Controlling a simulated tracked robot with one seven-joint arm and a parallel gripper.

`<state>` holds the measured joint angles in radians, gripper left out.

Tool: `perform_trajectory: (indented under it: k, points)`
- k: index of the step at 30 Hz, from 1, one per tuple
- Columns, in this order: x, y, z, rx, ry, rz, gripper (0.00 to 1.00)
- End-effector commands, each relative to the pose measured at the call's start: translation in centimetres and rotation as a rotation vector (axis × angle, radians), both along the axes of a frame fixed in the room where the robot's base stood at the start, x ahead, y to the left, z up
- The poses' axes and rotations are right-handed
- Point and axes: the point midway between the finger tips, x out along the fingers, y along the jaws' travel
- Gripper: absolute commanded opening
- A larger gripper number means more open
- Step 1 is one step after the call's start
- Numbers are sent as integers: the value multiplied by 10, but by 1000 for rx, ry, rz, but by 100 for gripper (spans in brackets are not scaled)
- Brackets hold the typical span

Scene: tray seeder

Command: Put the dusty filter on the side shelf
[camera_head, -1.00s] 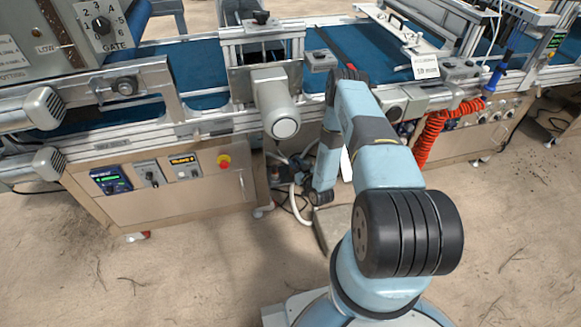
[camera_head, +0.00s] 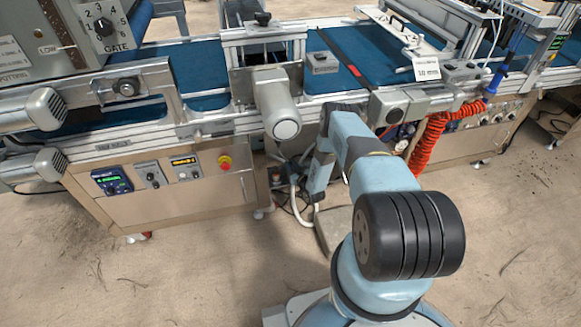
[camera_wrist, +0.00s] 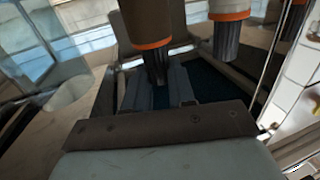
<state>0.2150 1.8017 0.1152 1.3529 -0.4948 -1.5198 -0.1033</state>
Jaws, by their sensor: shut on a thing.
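In the wrist view, a brown cylindrical filter (camera_wrist: 152,22) with an orange ring and a dark ribbed neck hangs at the upper middle. My gripper (camera_wrist: 158,88) reaches up toward it, with the ribbed neck between its grey fingers. It is shut on this filter; the contact is dim and partly hidden. A second, similar cylinder (camera_wrist: 230,8) with an orange ring hangs to its right, apart from the fingers. In the head view, my arm folds down in front of the conveyor, and my gripper and the filter cannot be made out. I cannot identify the side shelf.
The conveyor frame with its blue belt (camera_head: 197,55) runs across the head view. A grey motor (camera_head: 275,100) juts toward my arm. A coiled orange hose (camera_head: 428,135) hangs to the right. The control cabinet (camera_head: 215,197) stands at left. Bare floor (camera_head: 500,230) lies right.

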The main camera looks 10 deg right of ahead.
Motion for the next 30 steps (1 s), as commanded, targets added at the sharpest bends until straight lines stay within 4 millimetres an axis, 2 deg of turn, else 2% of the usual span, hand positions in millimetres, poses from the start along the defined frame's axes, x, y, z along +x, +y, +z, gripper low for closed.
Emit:
perform_trajectory:
  k: [13, 14, 21, 30]
  points:
    - [0, 1, -7, 0, 0, 1, 0]
    - [0, 0, -7, 0, 0, 1, 27]
    - [0, 1, -6, 0, 0, 1, 50]
    - [0, 1, -4, 0, -1, 1, 50]
